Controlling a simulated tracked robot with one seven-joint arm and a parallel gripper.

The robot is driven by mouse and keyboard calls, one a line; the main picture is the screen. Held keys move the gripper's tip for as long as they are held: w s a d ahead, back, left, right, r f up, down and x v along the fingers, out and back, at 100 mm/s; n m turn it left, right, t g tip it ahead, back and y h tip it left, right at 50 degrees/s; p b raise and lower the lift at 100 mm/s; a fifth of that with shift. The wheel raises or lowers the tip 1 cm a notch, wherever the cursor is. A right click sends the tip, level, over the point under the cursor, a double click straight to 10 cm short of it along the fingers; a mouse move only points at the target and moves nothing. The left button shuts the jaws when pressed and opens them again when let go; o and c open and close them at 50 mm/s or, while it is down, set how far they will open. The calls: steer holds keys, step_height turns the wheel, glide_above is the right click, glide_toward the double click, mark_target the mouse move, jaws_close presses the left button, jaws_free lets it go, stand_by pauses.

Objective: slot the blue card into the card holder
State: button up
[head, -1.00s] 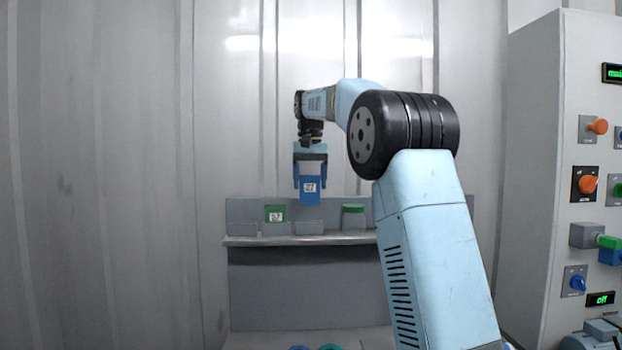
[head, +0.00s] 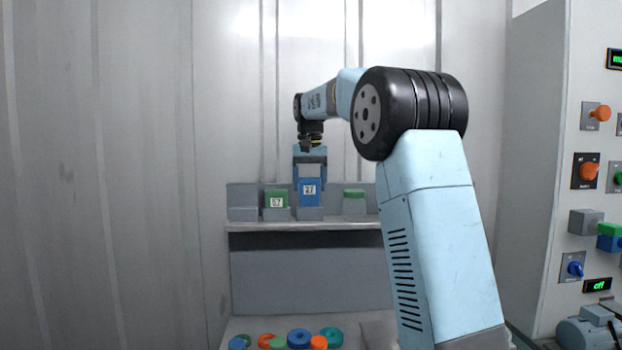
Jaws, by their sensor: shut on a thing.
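The blue card (head: 310,194) is upright with a white number label facing me. My gripper (head: 310,178) points down and is shut on its upper part. The card's lower edge is hidden behind the front of a grey pocket of the card holder (head: 311,214), so it stands at or in that pocket; how deep it sits I cannot tell. A green card (head: 276,198) with a white label stands in the pocket just to the left.
A green-topped item (head: 354,194) stands at the holder's right. The grey shelf (head: 300,226) bears the holder. Several coloured rings and caps (head: 299,339) lie below. A control panel (head: 575,180) with knobs stands at the right.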

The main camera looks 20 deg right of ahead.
mark_target(310, 187)
steer(key=shift+f, duration=1.6)
steer(key=shift+s+f, duration=0.1)
steer(key=shift+f, duration=0.3)
steer(key=o, duration=1.1)
steer(key=shift+r, duration=0.15)
step_height(310, 187, up, 13)
steer(key=s, duration=0.1)
steer(key=shift+s+a+r, duration=0.15)
steer(key=shift+s+r, duration=0.05)
